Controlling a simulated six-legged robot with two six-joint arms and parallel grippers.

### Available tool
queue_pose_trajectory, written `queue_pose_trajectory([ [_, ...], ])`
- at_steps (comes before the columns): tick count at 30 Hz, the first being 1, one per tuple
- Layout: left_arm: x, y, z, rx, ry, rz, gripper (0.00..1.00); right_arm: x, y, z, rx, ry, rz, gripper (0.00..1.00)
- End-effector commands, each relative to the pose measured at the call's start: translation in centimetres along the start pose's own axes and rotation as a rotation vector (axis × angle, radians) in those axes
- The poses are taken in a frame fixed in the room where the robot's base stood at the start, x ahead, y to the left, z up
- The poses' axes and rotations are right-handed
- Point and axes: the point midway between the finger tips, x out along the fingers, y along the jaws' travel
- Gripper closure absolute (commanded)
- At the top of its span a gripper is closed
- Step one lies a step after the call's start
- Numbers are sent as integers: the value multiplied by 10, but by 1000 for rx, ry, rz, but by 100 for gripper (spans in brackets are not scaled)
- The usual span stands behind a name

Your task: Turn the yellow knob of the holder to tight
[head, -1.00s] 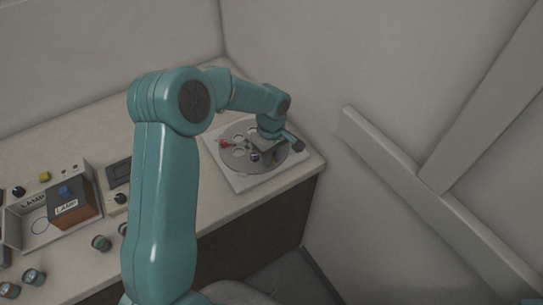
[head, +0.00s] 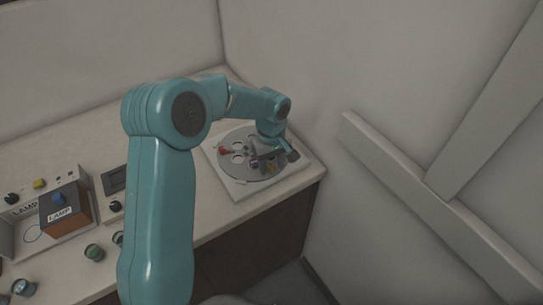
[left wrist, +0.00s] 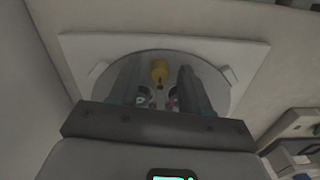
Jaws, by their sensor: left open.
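The holder is a round grey disc (head: 232,137) on a white square plate (head: 237,187) at the counter's far right corner. It also shows in the left wrist view (left wrist: 222,72). The fingers are apart, one on each side of the knob in that view. I cannot tell whether they touch it or how high they are above it. In the head view my left gripper (head: 258,154) is over the disc and partly hides it. My right gripper is not in view.
A red part (head: 225,151) is on the left of the disc. Walls close in behind and to the right of the holder.

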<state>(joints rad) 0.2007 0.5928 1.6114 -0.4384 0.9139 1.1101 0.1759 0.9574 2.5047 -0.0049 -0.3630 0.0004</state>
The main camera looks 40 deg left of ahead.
Motion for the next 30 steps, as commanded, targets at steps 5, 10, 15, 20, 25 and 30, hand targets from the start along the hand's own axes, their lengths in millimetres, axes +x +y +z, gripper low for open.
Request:
queue_pose_trajectory([
  [5,-24,1,0,0,3,5,53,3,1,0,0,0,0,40],
  [10,-69,1,0,0,5,7,53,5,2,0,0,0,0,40],
  [15,-114,1,0,1,4,7,53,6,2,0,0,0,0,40],
  [20,-145,1,0,1,2,5,53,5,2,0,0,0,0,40],
  [25,-160,0,0,1,1,3,53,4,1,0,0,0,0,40],
  [30,-163,0,0,1,0,2,53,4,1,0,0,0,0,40],
])
